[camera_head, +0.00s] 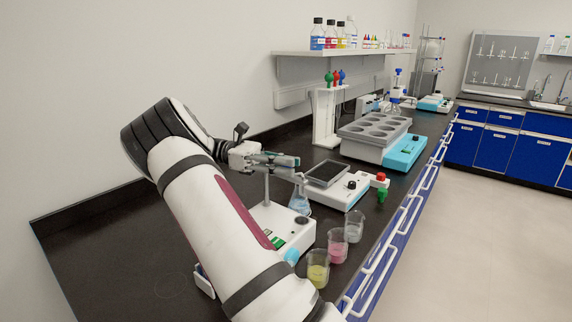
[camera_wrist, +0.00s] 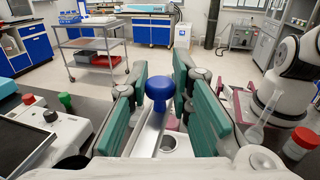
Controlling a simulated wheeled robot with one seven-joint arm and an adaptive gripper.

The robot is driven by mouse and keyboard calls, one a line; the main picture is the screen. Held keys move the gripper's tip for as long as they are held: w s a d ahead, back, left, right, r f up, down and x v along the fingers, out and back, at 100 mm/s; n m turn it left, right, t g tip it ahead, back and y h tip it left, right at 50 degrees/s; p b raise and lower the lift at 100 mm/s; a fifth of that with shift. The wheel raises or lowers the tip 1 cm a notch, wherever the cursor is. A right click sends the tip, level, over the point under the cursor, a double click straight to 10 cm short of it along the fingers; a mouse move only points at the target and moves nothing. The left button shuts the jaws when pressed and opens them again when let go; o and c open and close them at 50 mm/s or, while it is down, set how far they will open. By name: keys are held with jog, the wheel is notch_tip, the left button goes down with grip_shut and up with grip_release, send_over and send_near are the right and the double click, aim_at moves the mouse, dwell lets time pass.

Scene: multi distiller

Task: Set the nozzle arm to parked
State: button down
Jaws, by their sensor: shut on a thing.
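In the wrist view, a round blue knob (camera_wrist: 160,90) tops the pale bar of the nozzle arm (camera_wrist: 149,132). My gripper (camera_wrist: 160,74) is shut on this knobbed arm, its teal fingers on either side of it. In the head view, my gripper (camera_head: 286,160) is above and beside a white device (camera_head: 288,226) with an upright grey post (camera_head: 267,188) and a small green display. The fingers hide the nozzle arm and the knob in the head view. My own arm covers part of the device base.
A flask with blue liquid (camera_head: 300,205) stands close beside the post. Beakers with yellow (camera_head: 317,272), pink (camera_head: 338,248) and clear (camera_head: 354,231) contents stand near the bench front. A flat-topped white device (camera_head: 346,194) and a grey rack (camera_head: 375,133) are to the right.

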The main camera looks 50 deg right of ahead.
jog(key=c, duration=1.4)
grip_release()
jog(key=shift+r, duration=0.1)
notch_tip(320, 180, up, 10)
jog(key=shift+f, duration=0.1)
